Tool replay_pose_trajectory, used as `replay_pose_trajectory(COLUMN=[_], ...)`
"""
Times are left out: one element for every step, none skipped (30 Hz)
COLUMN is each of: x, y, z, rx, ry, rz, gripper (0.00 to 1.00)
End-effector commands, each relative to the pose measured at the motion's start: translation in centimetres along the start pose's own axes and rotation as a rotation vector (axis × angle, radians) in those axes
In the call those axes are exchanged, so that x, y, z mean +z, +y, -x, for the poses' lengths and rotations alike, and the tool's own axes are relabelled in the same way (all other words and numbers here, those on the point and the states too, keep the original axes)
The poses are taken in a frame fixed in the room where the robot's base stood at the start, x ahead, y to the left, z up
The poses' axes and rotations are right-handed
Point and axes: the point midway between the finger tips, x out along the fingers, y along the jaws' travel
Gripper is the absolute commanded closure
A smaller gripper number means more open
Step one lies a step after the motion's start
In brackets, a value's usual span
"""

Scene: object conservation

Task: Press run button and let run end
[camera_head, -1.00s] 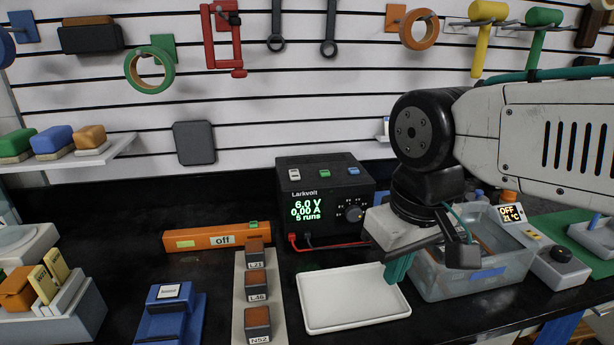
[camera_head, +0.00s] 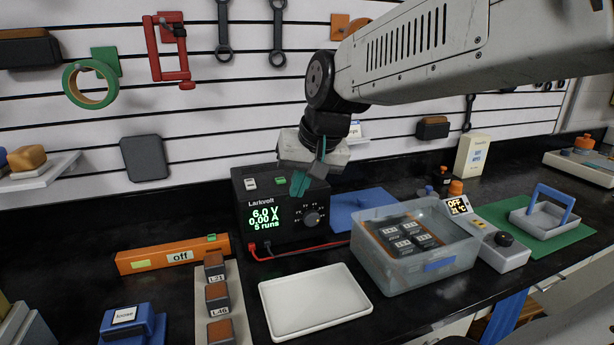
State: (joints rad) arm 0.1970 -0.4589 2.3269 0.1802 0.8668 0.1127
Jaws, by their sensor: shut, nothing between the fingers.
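The black Larkvolt power supply (camera_head: 240,215) stands against the back wall. Its green display (camera_head: 264,217) reads 6.0 V, 0.00 A and 5 runs. A white button (camera_head: 250,183) and a green button (camera_head: 280,180) show on its top; the blue button to their right is hidden behind my gripper. No readable label tells which is the run button. My gripper (camera_head: 299,184) is shut and empty, its teal fingers pointing down at the right part of the supply's top. I cannot tell whether they touch it.
An orange bar marked off (camera_head: 150,262) lies left of the supply. A white tray (camera_head: 315,300) is in front, beside a strip of labelled blocks (camera_head: 218,295). A clear bin (camera_head: 430,262) with dark blocks stands right, connected to a controller (camera_head: 505,250) reading OFF, 21 °C.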

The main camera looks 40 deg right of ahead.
Motion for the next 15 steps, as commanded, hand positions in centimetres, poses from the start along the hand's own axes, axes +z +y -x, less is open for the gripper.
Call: replay_pose_trajectory(x=[-3.0, -4.8, -7.1, -8.8, -10.4, -12.3, -13.8, -15.0, -16.5, -17.5, -18.4, -19.4, -20.1, -20.6, -21.1], y=[0.4, 0.6, 1.0, 1.4, 1.9, 2.5, 3.0, 3.5, 4.2, 4.6, 5.1, 5.6, 6.0, 6.3, 6.6], z=[-0.6, -0.8, -1.1, -1.4, -1.6, -1.9, -2.1, -2.2, -2.4, -2.6, -2.6, -2.8, -2.9, -2.9, -3.0], rx=[-0.010, -0.018, -0.028, -0.034, -0.041, -0.048, -0.052, -0.056, -0.061, -0.064, -0.067, -0.069, -0.071, -0.073, -0.074], ry=[0.043, 0.073, 0.114, 0.144, 0.172, 0.208, 0.234, 0.258, 0.288, 0.307, 0.326, 0.347, 0.360, 0.371, 0.383], rz=[-0.067, -0.107, -0.159, -0.197, -0.233, -0.279, -0.312, -0.340, -0.377, -0.401, -0.422, -0.447, -0.462, -0.475, -0.490], gripper=[1.00, 1.00, 1.00, 1.00, 1.00, 1.00, 1.00, 1.00, 1.00, 1.00, 1.00, 1.00, 1.00, 1.00, 1.00])
